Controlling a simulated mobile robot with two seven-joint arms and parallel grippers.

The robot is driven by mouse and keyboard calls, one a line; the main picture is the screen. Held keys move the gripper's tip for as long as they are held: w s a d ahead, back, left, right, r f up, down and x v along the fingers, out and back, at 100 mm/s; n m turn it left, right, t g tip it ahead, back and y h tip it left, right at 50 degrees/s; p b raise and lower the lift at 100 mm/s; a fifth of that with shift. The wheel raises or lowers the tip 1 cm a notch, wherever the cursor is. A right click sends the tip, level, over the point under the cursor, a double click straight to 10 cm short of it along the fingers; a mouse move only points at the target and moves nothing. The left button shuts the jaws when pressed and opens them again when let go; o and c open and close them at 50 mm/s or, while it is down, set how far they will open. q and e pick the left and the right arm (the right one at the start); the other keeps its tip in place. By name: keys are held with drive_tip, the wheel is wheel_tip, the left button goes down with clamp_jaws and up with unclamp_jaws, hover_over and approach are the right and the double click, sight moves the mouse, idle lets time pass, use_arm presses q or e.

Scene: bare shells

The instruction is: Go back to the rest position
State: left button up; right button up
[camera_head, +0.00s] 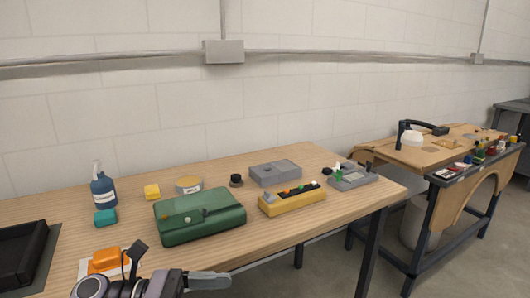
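My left gripper (182,264) shows at the bottom edge, left of centre, in front of the wooden workbench (290,160). Its two fingers are spread apart, with nothing visible between them. The rest of my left arm is cut off by the picture's bottom edge. My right gripper is not in view.
A green case (200,217) lies just beyond my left gripper. An orange block (105,258) lies to its left, near a black tray (18,255). A second bench (430,155) is right.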

use_arm(q)
drive_tip(key=s+a+f+m+t+y+p, duration=0.1)
drive_tip(key=s+a+f+m+t+y, duration=0.1)
drive_tip(key=f+m, duration=0.4)
drive_tip(key=s+a+f+m+t+y, duration=0.2)
drive_tip(key=a+f+m+t+y, duration=0.2)
drive_tip(key=m, duration=0.8)
drive_tip(key=s+a+f+m+t+y+p, duration=0.1)
drive_tip(key=s+a+f+m+t+y, duration=0.2)
drive_tip(key=f+m+t+y, duration=0.3)
wheel_tip(320, 180, down, 3)
drive_tip(key=a+m+y, duration=0.1)
drive_tip(key=m+y, duration=0.1)
drive_tip(key=m, duration=0.1)
drive_tip(key=shift+p, duration=0.35)
drive_tip(key=s+f+n+g, duration=0.1)
drive_tip(key=s, duration=0.1)
drive_tip(key=s+a+f+n+g+y, duration=0.1)
drive_tip(key=s+f+n, duration=0.3)
drive_tip(key=shift+s+a+f+g, duration=0.1)
drive_tip(key=shift+s+a+g, duration=0.1)
drive_tip(key=shift+s+g, duration=0.2)
drive_tip(key=shift+c, duration=0.3)
